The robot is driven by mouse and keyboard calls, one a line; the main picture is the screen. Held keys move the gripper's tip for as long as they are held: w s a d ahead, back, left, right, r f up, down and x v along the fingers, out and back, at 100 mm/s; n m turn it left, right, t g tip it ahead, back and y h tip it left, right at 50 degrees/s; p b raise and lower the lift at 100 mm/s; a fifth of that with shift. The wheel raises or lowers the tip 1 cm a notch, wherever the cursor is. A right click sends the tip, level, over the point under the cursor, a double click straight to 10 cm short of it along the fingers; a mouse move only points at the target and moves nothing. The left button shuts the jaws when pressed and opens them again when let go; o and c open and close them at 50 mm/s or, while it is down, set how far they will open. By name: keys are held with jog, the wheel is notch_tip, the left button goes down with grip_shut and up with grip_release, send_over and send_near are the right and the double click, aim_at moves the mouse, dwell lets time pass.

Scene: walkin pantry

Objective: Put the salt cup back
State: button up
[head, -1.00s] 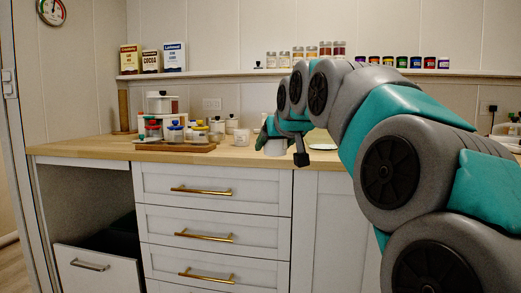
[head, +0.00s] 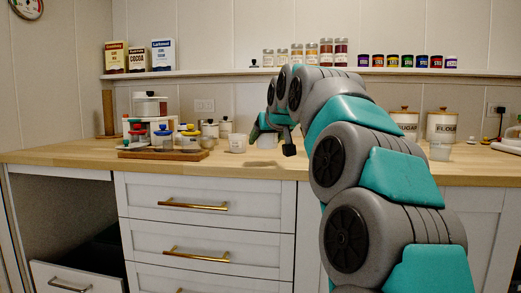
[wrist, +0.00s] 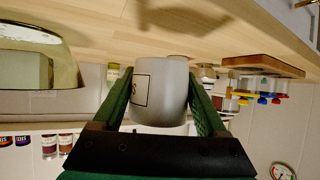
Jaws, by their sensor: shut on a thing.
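My gripper (head: 262,127) is shut on a pale grey-white cup (wrist: 162,95), held upside down in the wrist picture between the green fingers. A dark-edged label with a mostly hidden word is on its side; I cannot read it fully. In the head view the held cup is largely hidden by my gripper, above the counter (head: 285,160), where a shadow falls below. Another white cup (head: 238,143) stands on the counter just left of my gripper.
A wooden board (head: 163,154) with several colour-lidded jars stands to the left. Sugar (head: 405,124) and flour (head: 441,126) canisters and a clear cup (head: 440,151) stand to the right. A wall shelf (head: 230,73) holds boxes, jars and tins.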

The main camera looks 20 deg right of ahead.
send_over(261, 158)
jog(key=shift+w+f, duration=0.3)
jog(key=shift+f, duration=1.8)
jog(key=o, duration=1.4)
jog(key=shift+f, duration=0.15)
jog(key=shift+r, duration=0.25)
jog(key=v, duration=1.2)
jog(key=shift+d+f, duration=0.1)
jog(key=shift+d, duration=0.05)
